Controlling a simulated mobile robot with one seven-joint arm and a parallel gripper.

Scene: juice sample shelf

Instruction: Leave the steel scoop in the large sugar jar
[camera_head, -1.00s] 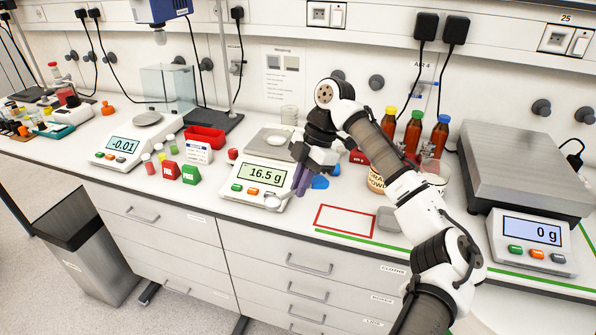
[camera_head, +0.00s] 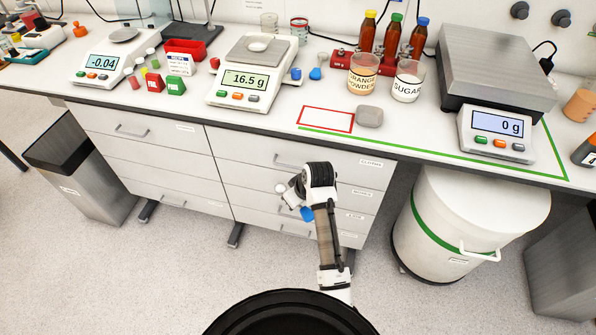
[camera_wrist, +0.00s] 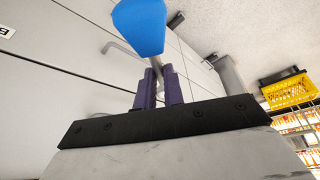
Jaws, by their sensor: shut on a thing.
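The steel scoop (camera_wrist: 156,66) has a blue handle end and a thin metal shaft. My gripper (camera_wrist: 158,88) is shut on the shaft between its purple fingers. In the head view my gripper (camera_head: 295,196) is low, in front of the drawers and below the bench top. The blue handle end (camera_head: 307,213) and a pale round part, probably the bowl (camera_head: 281,188), show beside it. A jar labelled SUGAR (camera_head: 407,88) stands upright on the bench, with white contents showing at its top. I cannot tell whether it is the large one.
A jar of orange powder (camera_head: 362,80) stands left of the sugar jar, with brown bottles (camera_head: 391,38) behind. A balance (camera_head: 244,82) reads 16.5 g. A large scale (camera_head: 497,60) is right. The bench edge and drawers (camera_head: 285,160) are close to my arm.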

